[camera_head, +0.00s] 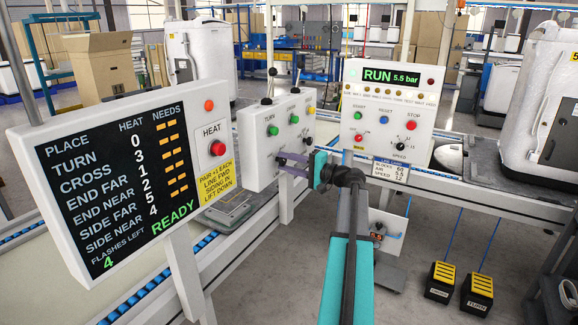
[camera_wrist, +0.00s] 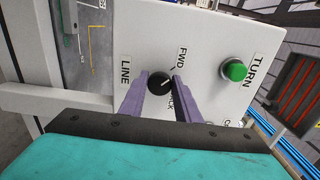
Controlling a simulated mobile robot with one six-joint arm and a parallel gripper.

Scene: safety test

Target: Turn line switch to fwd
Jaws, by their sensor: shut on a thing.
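The line switch (camera_wrist: 160,82) is a round black knob on a white control box, with a LINE label on one side and FWD printed near it in the wrist view. My gripper (camera_wrist: 160,95) has its two purple fingers on either side of the knob, closed on it. A light mark on the knob points obliquely, toward the upper right in the wrist view. In the head view, my gripper (camera_head: 288,160) reaches the lower part of the white control box (camera_head: 262,150). The knob is hard to make out there.
A green TURN button (camera_wrist: 235,71) sits beside the knob. A sign board (camera_head: 120,180) with a red HEAT button (camera_head: 217,148) stands at the left. A RUN panel (camera_head: 392,112) stands behind at the right. Two yellow-black pedals (camera_head: 460,287) are on the floor.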

